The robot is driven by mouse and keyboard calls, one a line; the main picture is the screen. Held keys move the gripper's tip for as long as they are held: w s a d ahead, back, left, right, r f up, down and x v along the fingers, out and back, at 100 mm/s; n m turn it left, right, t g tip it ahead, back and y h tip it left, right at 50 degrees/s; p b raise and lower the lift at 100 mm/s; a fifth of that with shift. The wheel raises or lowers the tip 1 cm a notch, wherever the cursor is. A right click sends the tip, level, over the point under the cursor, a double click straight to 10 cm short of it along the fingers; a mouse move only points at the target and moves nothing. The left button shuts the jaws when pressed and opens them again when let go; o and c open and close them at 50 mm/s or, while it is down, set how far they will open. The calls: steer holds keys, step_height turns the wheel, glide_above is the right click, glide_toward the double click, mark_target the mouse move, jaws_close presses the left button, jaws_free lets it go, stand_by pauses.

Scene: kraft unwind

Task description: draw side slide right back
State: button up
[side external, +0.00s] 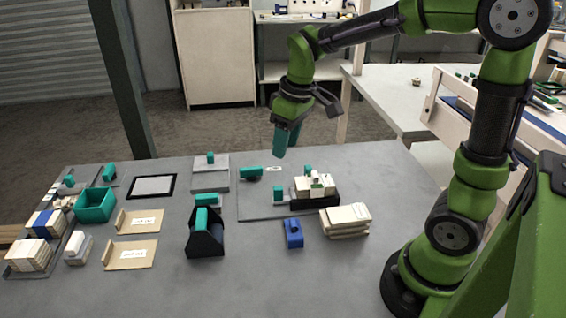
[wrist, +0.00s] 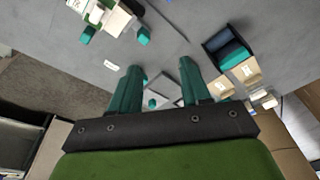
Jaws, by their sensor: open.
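My gripper (side external: 286,140) hangs in the air above the back of the table, its two teal fingers apart and empty. In the wrist view the open fingers (wrist: 162,80) point at the table. A grey base plate (side external: 255,207) carries a black holder (side external: 318,202) with cream blocks (side external: 315,183) in it. Teal pieces sit around it: one at the back left (side external: 250,173), one behind the blocks (side external: 307,169) and one at the left (side external: 278,190). I cannot tell which piece belongs to the side slide. My gripper touches none of them.
A grey block with a teal knob (side external: 210,178) stands left of the plate. A black cradle (side external: 205,243), a blue piece (side external: 293,234) and a cream stack (side external: 345,220) stand in front. A teal bin (side external: 95,206) and brown trays (side external: 130,255) are at the left.

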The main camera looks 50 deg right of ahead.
mark_target(278, 188)
steer(key=w+d+n+g, duration=0.2)
steer(key=w+d+n, duration=0.1)
steer(key=w+n, duration=0.25)
steer(key=shift+n+h, duration=0.4)
steer(key=shift+n, duration=0.55)
steer(key=f, duration=1.1)
steer(key=s+f, duration=0.1)
steer(key=f, duration=0.5)
steer(key=shift+s+a+f, duration=0.1)
steer(key=shift+a+f, duration=0.05)
steer(key=shift+a, duration=0.1)
jaws_close()
